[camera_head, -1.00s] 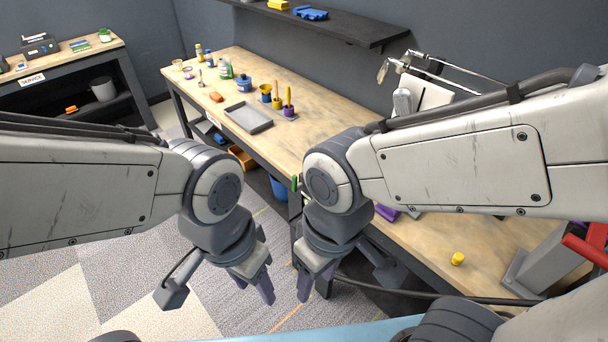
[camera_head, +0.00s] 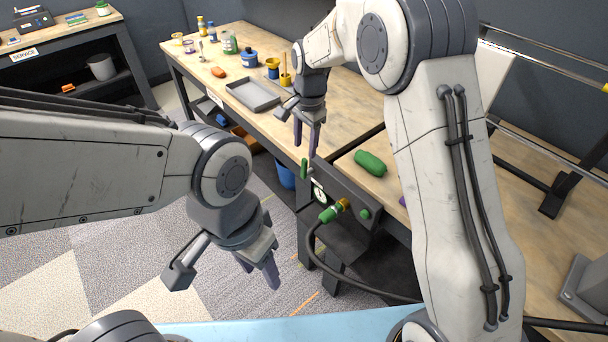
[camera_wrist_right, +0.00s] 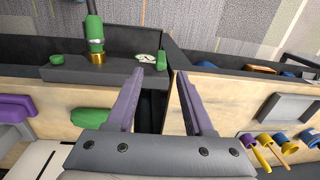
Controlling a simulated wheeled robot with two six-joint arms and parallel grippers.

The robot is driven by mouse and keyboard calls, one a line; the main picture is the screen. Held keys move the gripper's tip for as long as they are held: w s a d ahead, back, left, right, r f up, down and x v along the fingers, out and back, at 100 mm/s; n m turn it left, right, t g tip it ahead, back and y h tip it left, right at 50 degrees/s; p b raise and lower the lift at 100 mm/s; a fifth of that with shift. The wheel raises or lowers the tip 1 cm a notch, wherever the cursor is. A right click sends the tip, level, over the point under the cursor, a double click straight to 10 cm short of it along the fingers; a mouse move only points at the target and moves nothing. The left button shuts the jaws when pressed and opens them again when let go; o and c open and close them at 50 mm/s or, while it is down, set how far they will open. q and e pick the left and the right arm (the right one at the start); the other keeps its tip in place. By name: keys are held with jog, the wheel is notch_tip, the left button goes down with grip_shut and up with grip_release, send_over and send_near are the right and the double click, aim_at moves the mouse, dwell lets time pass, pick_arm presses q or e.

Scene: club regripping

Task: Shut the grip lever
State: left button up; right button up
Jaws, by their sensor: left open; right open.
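A small green lever (camera_head: 305,169) stands upright at the left end of a dark box (camera_head: 345,198) on the bench's front edge. In the right wrist view the green lever (camera_wrist_right: 162,56) shows just beyond the fingertips, roughly in line with the gap. My right gripper (camera_head: 306,140) points down just above the lever, open and empty. In the right wrist view its purple fingers (camera_wrist_right: 159,74) are apart. I cannot tell whether they touch the lever. My left gripper (camera_head: 259,274) is open and empty over the floor, left of the bench.
The box carries a gauge (camera_head: 320,192), a green hose connector (camera_head: 329,214) with a black hose, and a green knob (camera_head: 365,213). A green cylinder (camera_head: 370,162) lies on the bench behind. A grey tray (camera_head: 253,95) and several pots stand farther back.

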aim_at(304, 178)
jog(key=shift+w+d+f, duration=0.15)
jog(key=shift+w+f, duration=0.15)
jog(key=shift+f, duration=0.6)
jog(key=f, duration=0.6)
jog(key=f+p, duration=0.1)
jog(key=f, duration=0.2)
jog(key=shift+w+a, duration=0.25)
jog(key=shift+w, duration=0.05)
grip_shut()
